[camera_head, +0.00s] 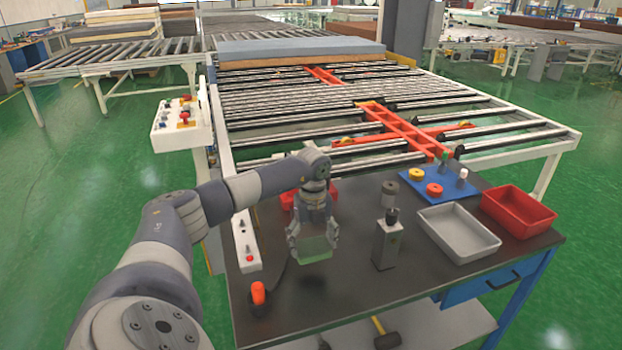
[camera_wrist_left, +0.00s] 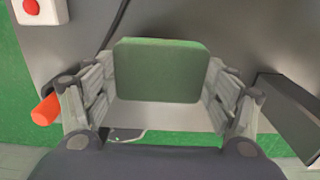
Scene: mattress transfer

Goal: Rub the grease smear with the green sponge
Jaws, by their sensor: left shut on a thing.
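My left gripper (camera_head: 313,238) is shut on the green sponge (camera_head: 316,250) and points down over the dark workbench (camera_head: 345,290). The sponge looks held a little above the bench, with a dark patch below it that could be its shadow. In the left wrist view the sponge (camera_wrist_left: 160,70) sits between the two fingers of the gripper (camera_wrist_left: 160,92). I cannot make out a grease smear in either view; it may be hidden behind the sponge or gripper. My right gripper is not in view.
An orange-topped object (camera_head: 258,294) stands left of the sponge and a grey metal block (camera_head: 387,243) stands right. A grey tray (camera_head: 459,234), a red bin (camera_head: 518,211) and a blue board (camera_head: 440,188) are farther right. A roller conveyor (camera_head: 330,110) lies behind. The front bench area is fairly clear.

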